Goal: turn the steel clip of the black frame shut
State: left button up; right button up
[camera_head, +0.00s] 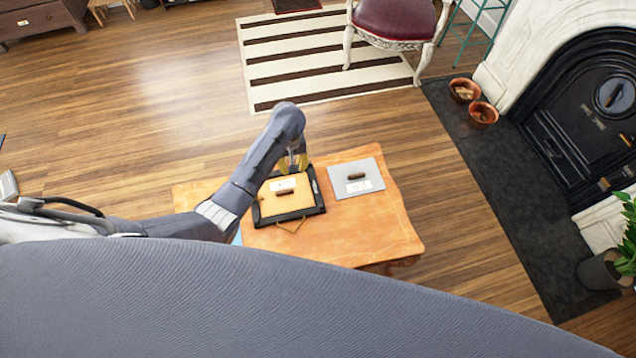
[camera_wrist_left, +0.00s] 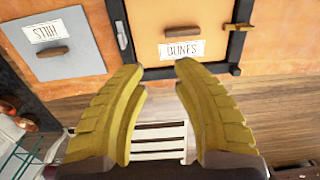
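The black frame (camera_head: 309,208) lies flat on the small wooden table, holding a tan board (camera_head: 290,204) with a dark knob and a white label. In the left wrist view the label (camera_wrist_left: 183,50) reads "DUNES". A slim steel clip (camera_wrist_left: 122,40) sits on the frame's left bar there, apparently lengthwise along it. A brass clip (camera_wrist_left: 239,27) crosses the right bar. My left gripper (camera_head: 293,163) is over the frame's far edge; in the wrist view its yellow fingers (camera_wrist_left: 160,71) are apart with nothing between them. My right gripper is not in view.
A grey board (camera_head: 356,178) with a knob and label lies beside the frame; it also shows in the wrist view (camera_wrist_left: 53,63). The table's front right (camera_head: 375,230) is bare. A chair (camera_head: 395,22), striped rug (camera_head: 300,60) and fireplace stand beyond.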

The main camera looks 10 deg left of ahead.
pick_arm(q)
send_near(314, 183)
notch_tip(314, 183, down, 10)
jog(key=shift+s+d+r, duration=0.1)
jog(key=shift+s+d, duration=0.05)
dwell(0.9)
jog(key=shift+o, duration=0.2)
grip_shut()
